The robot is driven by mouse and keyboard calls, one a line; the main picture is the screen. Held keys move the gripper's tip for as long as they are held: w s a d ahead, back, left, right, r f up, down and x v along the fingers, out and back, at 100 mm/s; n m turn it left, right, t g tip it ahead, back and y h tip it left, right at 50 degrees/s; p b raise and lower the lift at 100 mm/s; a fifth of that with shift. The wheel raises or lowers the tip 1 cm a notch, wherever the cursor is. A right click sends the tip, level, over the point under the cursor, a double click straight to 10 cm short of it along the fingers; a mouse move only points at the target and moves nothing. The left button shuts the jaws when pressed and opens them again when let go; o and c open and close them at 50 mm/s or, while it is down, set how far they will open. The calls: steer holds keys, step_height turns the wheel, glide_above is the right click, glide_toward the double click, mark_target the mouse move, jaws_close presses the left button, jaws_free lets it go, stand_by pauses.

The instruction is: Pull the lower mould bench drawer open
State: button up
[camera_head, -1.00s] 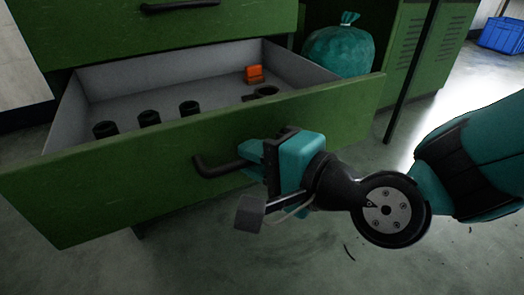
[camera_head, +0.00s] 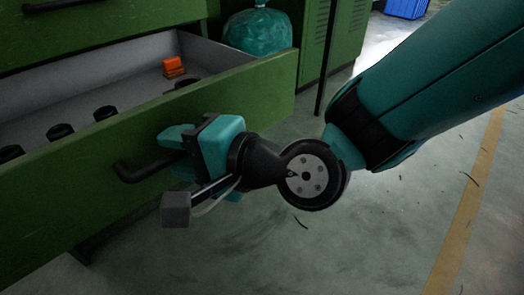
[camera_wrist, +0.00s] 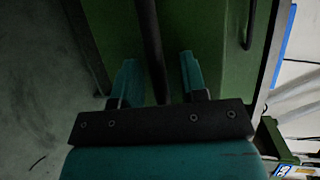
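The lower green drawer (camera_head: 80,195) stands pulled well out of the bench, its grey inside visible. Its dark bar handle (camera_head: 134,172) is on the front panel. My gripper (camera_head: 178,150) is at the right end of this handle. In the wrist view the teal fingers of my gripper (camera_wrist: 158,82) are spread apart, and the dark handle bar (camera_wrist: 150,45) runs between them with a gap on each side. The gripper is open around the handle, holding nothing.
Several black cylindrical parts (camera_head: 60,131) and an orange block (camera_head: 174,67) lie in the drawer. A closed upper drawer (camera_head: 110,18) is above. A teal bag (camera_head: 258,32) stands behind the drawer's right end. The floor (camera_head: 380,230) at right is clear.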

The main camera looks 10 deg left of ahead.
steer(key=b+v, duration=1.1)
steer(key=v, duration=0.6)
steer(key=shift+d+b, duration=0.2)
steer(key=shift+b, duration=0.2)
steer(key=shift+r, duration=0.1)
steer(key=d+r+n+g+h+p, duration=0.4)
steer(key=d+r+n+h+p, duration=0.95)
steer(key=p, duration=1.85)
step_height(320, 180, up, 38)
steer(key=m+y+p, duration=0.2)
steer(key=m+p, duration=0.1)
steer(key=p, duration=3.1)
steer(key=shift+s+r+p, duration=0.15)
steer(key=shift+s+p, duration=0.2)
steer(key=shift+s, duration=0.05)
